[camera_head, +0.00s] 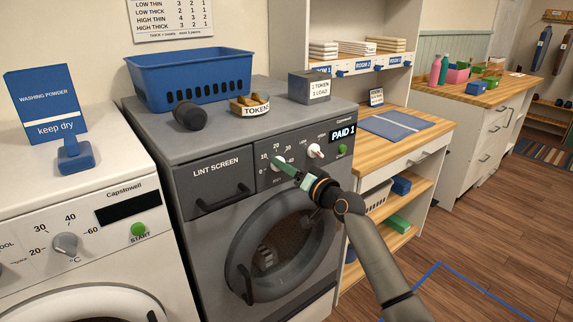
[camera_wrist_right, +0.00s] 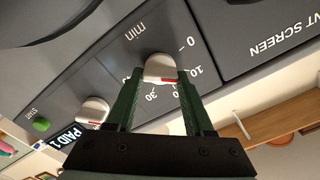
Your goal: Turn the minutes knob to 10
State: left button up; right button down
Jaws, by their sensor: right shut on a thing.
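The minutes knob (camera_head: 277,163) is a white knob on the grey dryer's (camera_head: 215,205) front panel, with 0, 10, 20, 30 and 40 around it. My right gripper (camera_head: 287,169) reaches it from the lower right. In the right wrist view my right gripper (camera_wrist_right: 158,85) has its two green fingers on either side of the knob (camera_wrist_right: 158,67), shut on it. The knob's red mark shows between the fingers, toward the 10-to-20 side; the exact reading is unclear because a finger covers part of the scale. My left gripper is not in view.
A blue basket (camera_head: 190,78) and token tray (camera_head: 249,106) stand on top. A white washer (camera_head: 75,225) is at left.

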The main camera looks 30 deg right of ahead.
dwell(0.5)
jog(key=shift+c, duration=1.4)
grip_release()
jog(key=s+d, duration=0.1)
jog(key=s, duration=1.1)
jog(key=shift+s, duration=0.25)
